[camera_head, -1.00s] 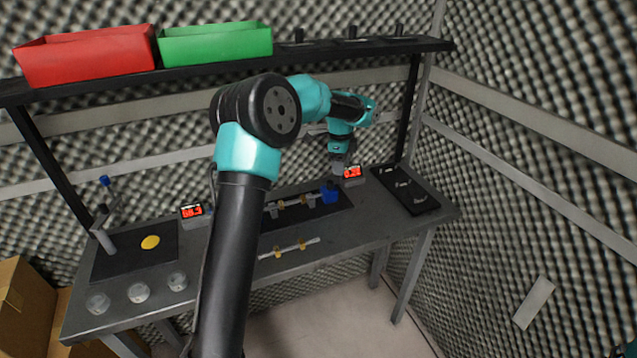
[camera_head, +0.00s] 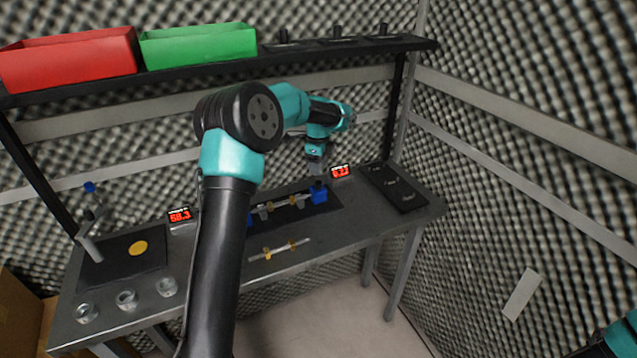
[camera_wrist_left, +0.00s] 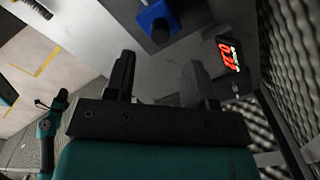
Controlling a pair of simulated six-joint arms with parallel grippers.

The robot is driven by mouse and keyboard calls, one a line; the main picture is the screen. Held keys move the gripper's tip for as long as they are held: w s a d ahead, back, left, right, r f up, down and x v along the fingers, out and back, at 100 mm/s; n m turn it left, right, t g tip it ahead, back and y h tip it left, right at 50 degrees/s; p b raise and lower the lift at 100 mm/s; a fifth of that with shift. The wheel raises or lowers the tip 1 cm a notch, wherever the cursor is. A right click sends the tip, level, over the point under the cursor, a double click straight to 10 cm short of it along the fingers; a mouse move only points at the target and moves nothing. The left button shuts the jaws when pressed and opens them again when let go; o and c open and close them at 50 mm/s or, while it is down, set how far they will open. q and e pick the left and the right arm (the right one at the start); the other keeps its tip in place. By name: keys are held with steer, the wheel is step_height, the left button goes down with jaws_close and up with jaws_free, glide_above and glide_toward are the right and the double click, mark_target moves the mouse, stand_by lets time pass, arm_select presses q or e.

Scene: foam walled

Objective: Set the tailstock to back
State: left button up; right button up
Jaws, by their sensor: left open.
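The tailstock (camera_head: 319,194) is a blue block at the right end of the dark base (camera_head: 290,214) on the bench. It also shows at the top of the left wrist view (camera_wrist_left: 157,20), with a dark round part on it. My left gripper (camera_head: 316,169) hangs just above and behind the tailstock, pointing down. In the left wrist view its two dark fingers (camera_wrist_left: 158,82) are apart with nothing between them, and the tailstock lies beyond their tips. Part of my right arm (camera_head: 622,338) shows at the lower right; its finger state is unclear.
A red-digit display (camera_head: 341,172) stands close behind the tailstock; another display (camera_head: 180,215) is farther left. A rod with yellow parts (camera_head: 280,250) lies in front. A black tray (camera_head: 398,187) is at right. The shelf (camera_head: 350,48) runs above the arm.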

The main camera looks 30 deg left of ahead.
mark_target(318, 182)
arm_select(q)
step_height(318, 182, down, 7)
steer(key=shift+f, duration=0.1)
steer(key=shift+c, duration=0.2)
jaws_close()
stand_by(0.5)
